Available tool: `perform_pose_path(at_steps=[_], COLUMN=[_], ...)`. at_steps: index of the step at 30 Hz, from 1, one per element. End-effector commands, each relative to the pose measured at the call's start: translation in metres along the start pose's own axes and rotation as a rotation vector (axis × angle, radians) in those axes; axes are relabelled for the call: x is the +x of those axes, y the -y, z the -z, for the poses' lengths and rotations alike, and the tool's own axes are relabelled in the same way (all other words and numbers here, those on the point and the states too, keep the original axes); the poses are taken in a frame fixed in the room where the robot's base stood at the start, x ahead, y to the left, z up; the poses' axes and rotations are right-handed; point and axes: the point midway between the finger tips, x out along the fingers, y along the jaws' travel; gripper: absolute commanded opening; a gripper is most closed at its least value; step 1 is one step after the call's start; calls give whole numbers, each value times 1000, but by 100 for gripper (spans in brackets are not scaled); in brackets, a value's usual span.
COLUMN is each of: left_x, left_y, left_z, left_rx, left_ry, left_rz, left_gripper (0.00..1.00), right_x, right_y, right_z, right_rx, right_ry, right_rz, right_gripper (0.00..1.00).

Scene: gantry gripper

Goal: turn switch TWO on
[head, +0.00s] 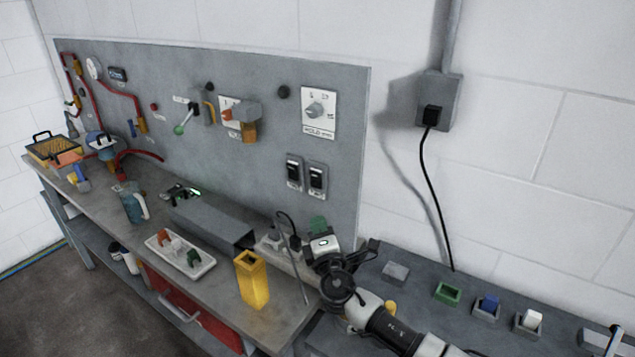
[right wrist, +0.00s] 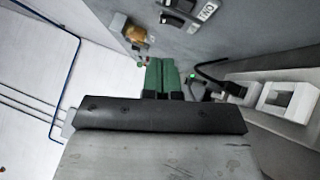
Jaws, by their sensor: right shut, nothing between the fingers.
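Two dark rocker switches sit side by side low on the right part of the grey panel, a left one (head: 293,172) and a right one (head: 317,180). In the right wrist view, part of a switch (right wrist: 172,21) shows at the top edge beside a white label. My right gripper (head: 318,223) is below the switches, apart from them. Its green fingers are together and empty in the right wrist view (right wrist: 163,78). My left gripper is out of view.
A rotary knob plate (head: 319,112) is above the switches. A yellow box (head: 251,279), a grey duct (head: 210,222) and a white tray (head: 180,254) stand on the bench. White sockets (right wrist: 290,98) and a black cable are close to my right gripper.

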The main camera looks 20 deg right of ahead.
Motion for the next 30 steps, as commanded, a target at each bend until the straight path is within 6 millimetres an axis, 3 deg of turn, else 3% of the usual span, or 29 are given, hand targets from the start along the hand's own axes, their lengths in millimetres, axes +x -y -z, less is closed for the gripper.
perform_pose_path(at_steps=[4,12,19,30], left_x=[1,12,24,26], left_y=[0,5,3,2], left_z=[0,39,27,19], left_rx=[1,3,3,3], left_ry=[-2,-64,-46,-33], left_rz=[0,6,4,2], left_gripper=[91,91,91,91], right_x=[11,63,107,128], right_y=[0,1,0,0], right_z=[0,0,-7,-29], right_rx=[0,1,-1,1], right_ry=[1,4,4,1], right_rz=[-2,-2,-1,1], right_gripper=[0,0,0,0])
